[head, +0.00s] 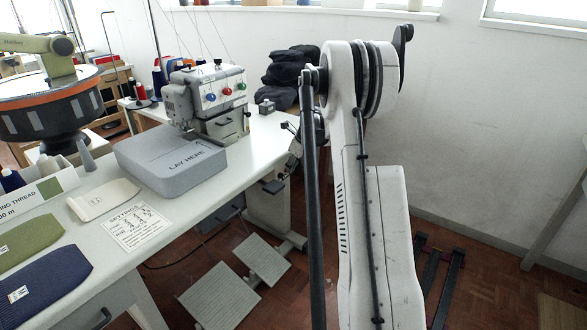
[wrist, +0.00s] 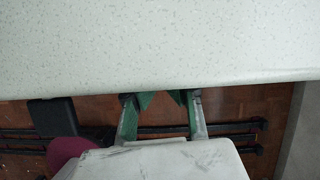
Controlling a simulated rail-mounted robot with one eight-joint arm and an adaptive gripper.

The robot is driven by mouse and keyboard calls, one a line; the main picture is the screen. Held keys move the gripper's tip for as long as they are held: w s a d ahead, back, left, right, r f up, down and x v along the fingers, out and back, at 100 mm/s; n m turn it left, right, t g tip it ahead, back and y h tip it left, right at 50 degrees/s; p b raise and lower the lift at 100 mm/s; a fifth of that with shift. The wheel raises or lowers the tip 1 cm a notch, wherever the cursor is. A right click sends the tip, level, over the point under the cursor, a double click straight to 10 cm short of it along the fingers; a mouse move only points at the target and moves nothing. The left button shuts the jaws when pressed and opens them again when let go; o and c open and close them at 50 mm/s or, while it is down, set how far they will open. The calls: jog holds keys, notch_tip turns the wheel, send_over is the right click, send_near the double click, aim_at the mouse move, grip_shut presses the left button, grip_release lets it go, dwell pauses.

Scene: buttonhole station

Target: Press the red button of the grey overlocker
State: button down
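The grey overlocker (head: 205,98) stands on the white table in the head view. Its front carries a row of three round buttons; the red button (head: 227,91) is the middle one, between a blue one and a green one. My gripper (wrist: 160,98) shows in the wrist view with its two green-lined fingers apart and nothing between them. It is at the table's edge, and the overlocker is not in the wrist view. In the head view my arm stands right of the table and hides part of the gripper.
The white table (head: 150,228) fills the upper wrist view. A grey "LAY HERE" block (head: 172,165) lies in front of the overlocker. A small dark box (head: 266,106) and dark folded cloth (head: 290,75) are to its right. Foot pedals (head: 220,295) are on the floor.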

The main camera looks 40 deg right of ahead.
jog(key=shift+w+a, duration=0.2)
jog(key=shift+w, duration=0.05)
jog(key=shift+s, duration=0.3)
jog(key=s+d+r+p, duration=0.2)
jog(key=s+r, duration=0.5)
jog(key=r, duration=0.2)
jog(key=shift+s+d+r+p, duration=0.15)
jog(key=shift+p, duration=0.25)
